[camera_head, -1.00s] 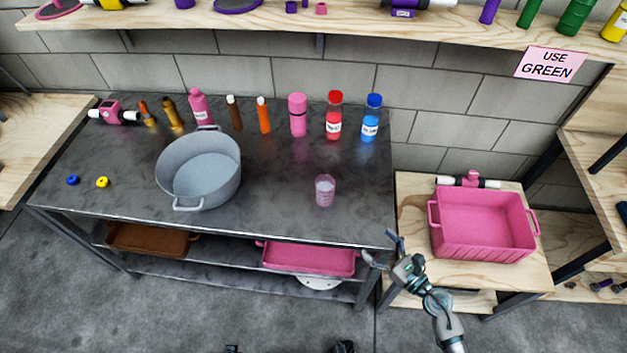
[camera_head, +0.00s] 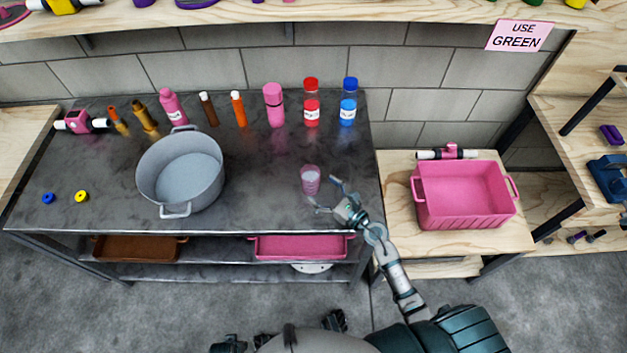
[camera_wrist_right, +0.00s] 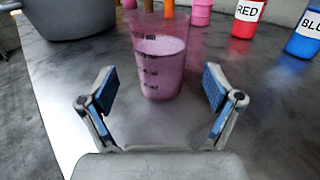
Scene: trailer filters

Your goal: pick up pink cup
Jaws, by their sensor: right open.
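The pink cup (camera_head: 310,180) is a see-through pink measuring cup with dark marks. It stands upright on the dark metal table (camera_head: 255,190), near the right end. In the right wrist view the cup (camera_wrist_right: 160,62) stands straight ahead, just beyond the fingertips. My right gripper (camera_head: 325,195) is open, with its fingers spread just in front and to the right of the cup. In the wrist view its two blue-padded fingers (camera_wrist_right: 160,90) are apart with nothing between them. I cannot make out my left gripper's jaws in the head view.
A grey pot (camera_head: 180,172) stands left of the cup. Bottles, including red (camera_head: 311,103) and blue (camera_head: 348,102) ones, line the back of the table. A pink bin (camera_head: 465,195) sits on a wooden table at the right. The table around the cup is clear.

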